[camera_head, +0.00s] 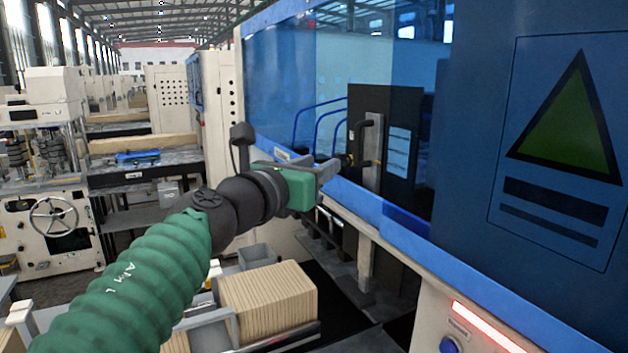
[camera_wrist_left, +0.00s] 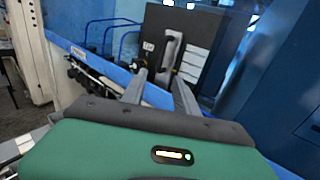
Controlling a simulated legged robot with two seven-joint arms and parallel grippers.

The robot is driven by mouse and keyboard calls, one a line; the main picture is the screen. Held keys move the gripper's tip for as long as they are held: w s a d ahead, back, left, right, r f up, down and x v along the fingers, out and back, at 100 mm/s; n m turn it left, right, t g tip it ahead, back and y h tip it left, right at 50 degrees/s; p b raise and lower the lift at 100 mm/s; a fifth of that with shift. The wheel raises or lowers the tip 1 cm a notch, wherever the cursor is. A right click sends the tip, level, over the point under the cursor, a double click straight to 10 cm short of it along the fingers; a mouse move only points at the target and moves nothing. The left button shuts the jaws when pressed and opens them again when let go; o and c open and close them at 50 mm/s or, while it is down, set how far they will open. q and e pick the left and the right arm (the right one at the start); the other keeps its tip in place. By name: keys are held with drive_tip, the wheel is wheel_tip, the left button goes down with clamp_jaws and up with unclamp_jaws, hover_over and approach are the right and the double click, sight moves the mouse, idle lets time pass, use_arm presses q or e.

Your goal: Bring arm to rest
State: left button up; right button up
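My left arm (camera_head: 150,275), in a green ribbed sleeve, reaches in from the lower left of the head view. Its left gripper (camera_head: 322,165) is in front of the blue machine, with grey fingers pointing right and away. In the left wrist view the two fingers (camera_wrist_left: 160,86) stand apart with nothing visible between them. Beyond them is a dark panel (camera_head: 408,105) with a pale vertical handle (camera_head: 373,150). These also show in the wrist view as a panel (camera_wrist_left: 205,30) and handle (camera_wrist_left: 172,50). The fingers appear apart from the handle. My right gripper is not in view.
The blue machine (camera_head: 560,270) with its glazed front (camera_head: 275,80) fills the right side. A stack of ribbed brown board (camera_head: 268,295) sits low, beneath the arm. A cream machine with a handwheel (camera_head: 55,215) stands at left. A grey bin (camera_head: 256,256) is behind the stack.

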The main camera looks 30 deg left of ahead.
use_arm(q)
drive_tip(key=shift+s+d+f, duration=0.1)
drive_tip(key=shift+d+f, duration=0.05)
drive_tip(key=shift+f, duration=0.1)
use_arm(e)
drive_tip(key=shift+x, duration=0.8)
use_arm(q)
drive_tip(key=shift+s+r, duration=0.1)
drive_tip(key=shift+s, duration=0.1)
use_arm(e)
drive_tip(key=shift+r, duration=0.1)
use_arm(q)
drive_tip(key=shift+b, duration=0.3)
